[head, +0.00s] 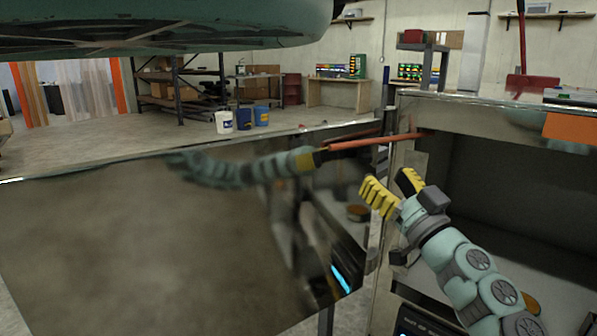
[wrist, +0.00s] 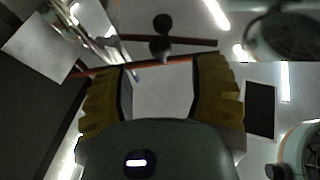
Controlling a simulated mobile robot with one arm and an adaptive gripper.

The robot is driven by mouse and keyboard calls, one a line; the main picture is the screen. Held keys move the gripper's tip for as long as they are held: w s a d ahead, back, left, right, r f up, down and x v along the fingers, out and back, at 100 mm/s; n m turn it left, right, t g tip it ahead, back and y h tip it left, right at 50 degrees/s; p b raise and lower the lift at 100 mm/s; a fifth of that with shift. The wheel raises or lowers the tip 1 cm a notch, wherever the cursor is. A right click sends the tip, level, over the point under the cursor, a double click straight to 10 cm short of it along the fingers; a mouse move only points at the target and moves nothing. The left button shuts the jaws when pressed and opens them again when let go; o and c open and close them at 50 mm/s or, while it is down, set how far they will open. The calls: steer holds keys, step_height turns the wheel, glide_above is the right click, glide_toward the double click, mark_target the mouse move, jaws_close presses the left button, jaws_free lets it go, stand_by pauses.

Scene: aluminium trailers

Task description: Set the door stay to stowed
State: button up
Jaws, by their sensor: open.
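The door stay (head: 375,143) is a thin orange-red bar. In the head view it runs from near the top edge of the shiny door panel (head: 120,250) to the trailer's front frame (head: 470,115). In the wrist view the stay (wrist: 150,66) crosses near the fingertips, with a dark round knob (wrist: 161,24) beyond it. My gripper (head: 393,186) has yellow ribbed fingers, spread open and empty. It is below the stay, in front of the trailer opening. The gripper also shows in the wrist view (wrist: 160,84). I cannot tell whether a finger touches the stay.
The door panel stands open on the left and mirrors my arm. The dark trailer interior (head: 510,200) is on the right, with an orange patch (head: 570,132) on its frame. Buckets (head: 243,120), a shelf rack (head: 185,85) and a workbench (head: 338,92) stand far behind.

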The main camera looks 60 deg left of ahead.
mark_target(370, 162)
steer(key=x, duration=0.6)
steer(key=shift+s+f, duration=0.1)
steer(key=shift+f, duration=0.05)
jaws_close()
stand_by(0.4)
